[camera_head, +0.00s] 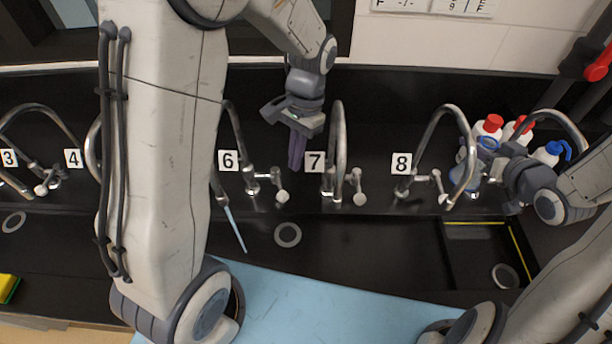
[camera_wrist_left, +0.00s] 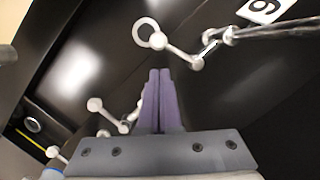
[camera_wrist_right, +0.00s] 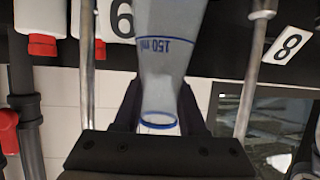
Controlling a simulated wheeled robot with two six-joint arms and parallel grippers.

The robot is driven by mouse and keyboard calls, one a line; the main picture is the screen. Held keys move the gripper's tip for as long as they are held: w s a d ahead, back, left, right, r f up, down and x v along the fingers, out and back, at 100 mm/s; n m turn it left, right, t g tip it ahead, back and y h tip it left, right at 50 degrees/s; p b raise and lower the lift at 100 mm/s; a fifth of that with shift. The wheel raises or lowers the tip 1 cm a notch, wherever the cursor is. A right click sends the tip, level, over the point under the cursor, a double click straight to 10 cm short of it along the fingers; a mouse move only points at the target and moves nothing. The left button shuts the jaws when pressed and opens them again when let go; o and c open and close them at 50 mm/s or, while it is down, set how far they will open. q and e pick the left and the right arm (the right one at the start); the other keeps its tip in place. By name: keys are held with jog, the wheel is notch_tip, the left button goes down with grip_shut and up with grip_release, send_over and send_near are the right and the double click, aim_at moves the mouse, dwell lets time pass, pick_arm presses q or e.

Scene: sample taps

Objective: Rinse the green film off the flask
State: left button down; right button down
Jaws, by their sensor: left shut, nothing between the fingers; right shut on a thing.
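The flask (camera_wrist_right: 165,65) is greyish and see-through, with a blue "150 ml" mark and a blue rim. My right gripper (camera_head: 503,172) is shut on its neck, beside tap 8 (camera_head: 447,140). In the head view the flask is small and partly hidden by the tap and gripper. I cannot make out green film on it. My left gripper (camera_head: 296,152) is shut and empty, with purple fingers pointing down between taps 6 (camera_head: 236,125) and 7 (camera_head: 339,135). A pale blue stream (camera_head: 235,229) slants down from tap 6's spout. Tap 6's lever (camera_head: 282,196) is below my left fingers.
White bottles with red caps (camera_head: 490,127) and a blue-topped bottle (camera_head: 553,152) stand at the back right. More taps line the black sink, with drains (camera_head: 288,235) in its floor. A yellow-edged basin (camera_head: 480,240) lies at the right. A light blue surface (camera_head: 330,305) is in front.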

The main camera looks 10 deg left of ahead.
aim_at(282, 190)
pick_arm(q)
jog(key=x, duration=0.6)
jog(key=shift+f, duration=0.2)
pick_arm(e)
jog(key=shift+r, duration=0.35)
pick_arm(q)
jog(key=shift+s+a, duration=0.1)
pick_arm(e)
jog(key=shift+r+p, duration=0.45)
jog(key=shift+p, duration=0.25)
pick_arm(q)
jog(key=m, duration=0.2)
jog(key=s+a+m, duration=0.1)
jog(key=shift+s+a+m+t+y, duration=0.2)
jog(key=shift+a+m+t+y, duration=0.1)
jog(key=shift+m, duration=0.1)
pick_arm(e)
jog(key=shift+r, duration=0.15)
pick_arm(q)
jog(key=shift+d, duration=0.1)
